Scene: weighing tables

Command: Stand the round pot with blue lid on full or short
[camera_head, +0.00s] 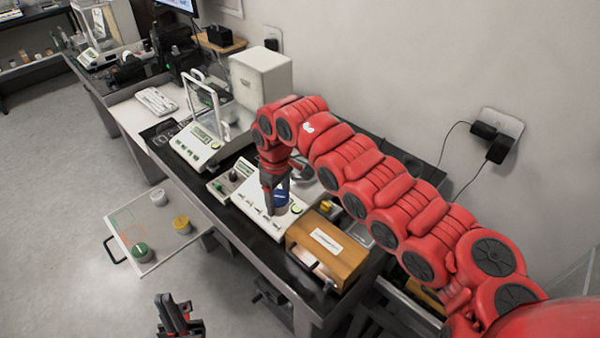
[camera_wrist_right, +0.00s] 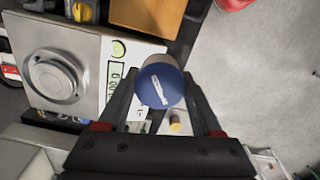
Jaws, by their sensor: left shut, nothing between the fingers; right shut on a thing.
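The round pot with the blue lid (camera_head: 281,198) is between the fingers of my right gripper (camera_wrist_right: 157,95), which is shut on it. In the right wrist view its blue lid (camera_wrist_right: 161,86) faces the camera, beside the front of the weighing scale (camera_wrist_right: 90,100) and off its round pan (camera_wrist_right: 55,76). I cannot tell its height above the scale. My left gripper (camera_head: 174,304) is shut and empty at the bottom of the head view. A pull-out board (camera_head: 125,222) has faint orange and green outlines; I cannot read any full or short label.
On the board stand a white pot (camera_head: 158,197), a yellow-lidded pot (camera_head: 181,225) and a green-lidded pot (camera_head: 141,252). A wooden box (camera_head: 325,245) stands right of the scale. A glass-sided balance (camera_head: 195,145) stands further left. Part of the board is clear.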

